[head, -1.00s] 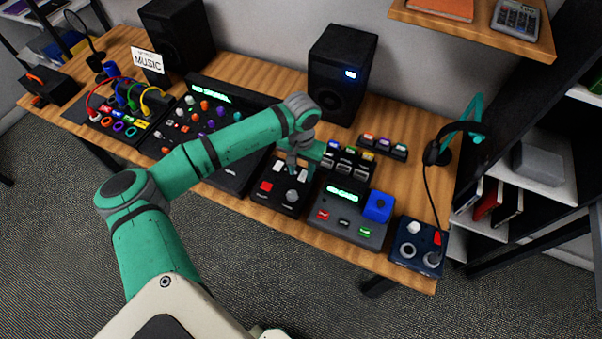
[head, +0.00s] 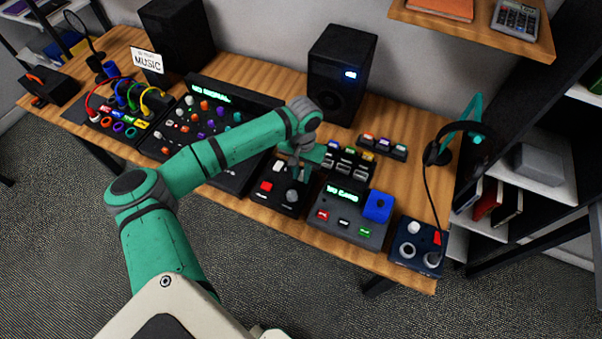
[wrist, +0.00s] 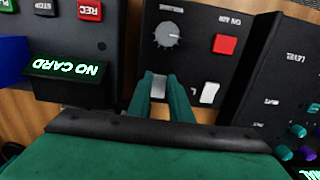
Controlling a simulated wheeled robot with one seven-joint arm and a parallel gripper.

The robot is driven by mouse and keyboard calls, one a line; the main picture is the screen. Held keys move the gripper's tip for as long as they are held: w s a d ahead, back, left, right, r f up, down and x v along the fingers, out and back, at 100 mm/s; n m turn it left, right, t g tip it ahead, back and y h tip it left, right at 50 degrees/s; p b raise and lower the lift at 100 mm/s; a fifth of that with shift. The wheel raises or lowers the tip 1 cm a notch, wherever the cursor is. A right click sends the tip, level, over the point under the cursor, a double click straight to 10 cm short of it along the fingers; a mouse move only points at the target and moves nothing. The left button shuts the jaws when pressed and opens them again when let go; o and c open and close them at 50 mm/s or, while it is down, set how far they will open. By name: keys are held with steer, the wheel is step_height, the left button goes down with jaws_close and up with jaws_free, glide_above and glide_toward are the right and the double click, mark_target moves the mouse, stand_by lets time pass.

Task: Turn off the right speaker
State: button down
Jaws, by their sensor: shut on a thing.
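The right speaker (head: 338,82) is a black box at the back of the desk, with a small blue light (head: 350,74) lit on its front. The left speaker (head: 178,45) shows no light. A small black control box (head: 288,202) has a knob (wrist: 168,35), a red button (wrist: 225,44) and two white rocker switches. My gripper (head: 296,174) is over this box. In the wrist view my gripper (wrist: 166,82) is shut on one white switch (wrist: 158,88). The other white switch (wrist: 209,93) is free beside the fingers. In the head view the gripper hides the held switch.
A mixer (head: 208,130) stands left of the box, and a card device (head: 345,212) reading "NO CARD" stands close on its right. Small card racks (head: 347,160) are behind. A headset on a teal stand (head: 470,125) is at the desk's right end.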

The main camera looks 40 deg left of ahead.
steer(key=shift+w+a+g, duration=0.1)
steer(key=shift+w+g, duration=0.25)
steer(key=shift+g, duration=0.85)
steer(key=shift+r+h, duration=0.1)
steer(key=shift+h, duration=0.2)
steer(key=c, duration=1.6)
jaws_free()
steer(key=v, duration=1)
steer(key=shift+r, duration=0.4)
